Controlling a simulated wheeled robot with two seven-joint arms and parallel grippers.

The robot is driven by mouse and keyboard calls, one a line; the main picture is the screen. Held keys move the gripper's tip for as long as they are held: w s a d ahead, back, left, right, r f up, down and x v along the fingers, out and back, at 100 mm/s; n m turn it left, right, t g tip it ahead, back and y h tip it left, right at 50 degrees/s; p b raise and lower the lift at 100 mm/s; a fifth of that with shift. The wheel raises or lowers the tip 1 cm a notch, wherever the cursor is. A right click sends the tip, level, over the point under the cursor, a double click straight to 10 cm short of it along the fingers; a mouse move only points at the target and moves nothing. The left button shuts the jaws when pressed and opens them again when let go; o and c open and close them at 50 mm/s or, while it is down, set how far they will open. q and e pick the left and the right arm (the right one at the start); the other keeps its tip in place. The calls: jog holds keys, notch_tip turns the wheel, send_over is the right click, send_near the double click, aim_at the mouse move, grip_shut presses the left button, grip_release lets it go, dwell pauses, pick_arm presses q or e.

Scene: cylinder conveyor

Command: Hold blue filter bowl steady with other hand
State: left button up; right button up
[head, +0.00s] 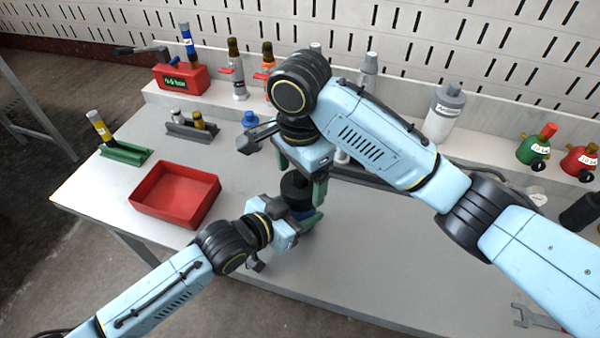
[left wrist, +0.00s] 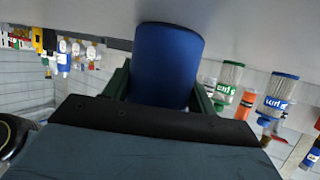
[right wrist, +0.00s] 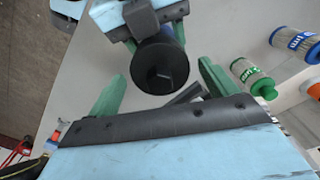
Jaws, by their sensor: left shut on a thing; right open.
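The blue filter bowl (left wrist: 167,65) fills the space between the green fingers of my left gripper (left wrist: 164,88), which is shut on it. In the head view my left gripper (head: 304,219) holds it low over the table, and only a sliver of blue shows. A black round filter head (head: 295,187) sits on top of the bowl. In the right wrist view the black head (right wrist: 160,66) faces the camera. My right gripper (right wrist: 158,88) is open, its green fingers apart on either side below the head. In the head view my right gripper (head: 302,180) is above it.
A red tray (head: 208,189) lies left of the grippers. A green holder (head: 125,153) and a grey holder (head: 190,130) stand behind it. Filters with blue (right wrist: 295,42) and green (right wrist: 253,78) ends are near my right gripper. A wrench (head: 533,317) lies front right.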

dwell(0.3)
jog(key=m, duration=0.6)
jog(key=shift+f, duration=0.15)
jog(key=shift+f, duration=1.1)
jog(key=c, duration=1.1)
jog(key=n, duration=0.4)
jog(key=shift+n, duration=0.9)
